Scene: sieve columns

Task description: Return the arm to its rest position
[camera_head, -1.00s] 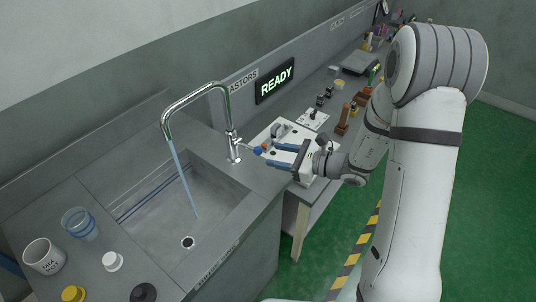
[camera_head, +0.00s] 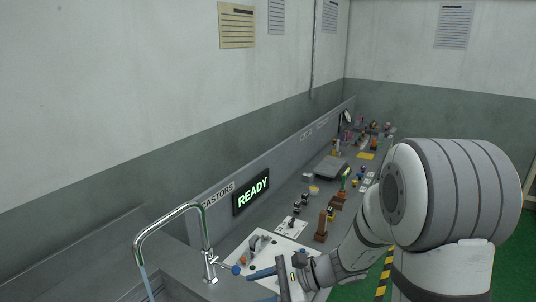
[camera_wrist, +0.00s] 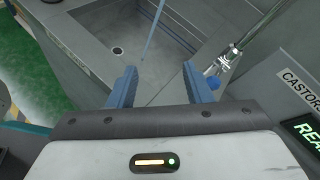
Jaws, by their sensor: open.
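My gripper (camera_wrist: 156,88) is open and empty in the wrist view, its two blue fingers spread apart. Past the fingers are the sink basin (camera_wrist: 118,28), with a thin stream of water, and the faucet base with a blue knob (camera_wrist: 214,83). In the head view, my gripper (camera_head: 262,271) is low in the frame, next to the faucet (camera_head: 206,242) and in front of a white panel on the bench. The arm reaches in from the right, bent. The finger touching or not touching the blue knob cannot be told.
A bench (camera_head: 296,187) runs back along the wall with many small parts on it. A READY sign (camera_head: 252,191) stands on the back panel beside the CASTORS label. Green floor (camera_head: 350,296) lies at the right, with a yellow and black striped edge.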

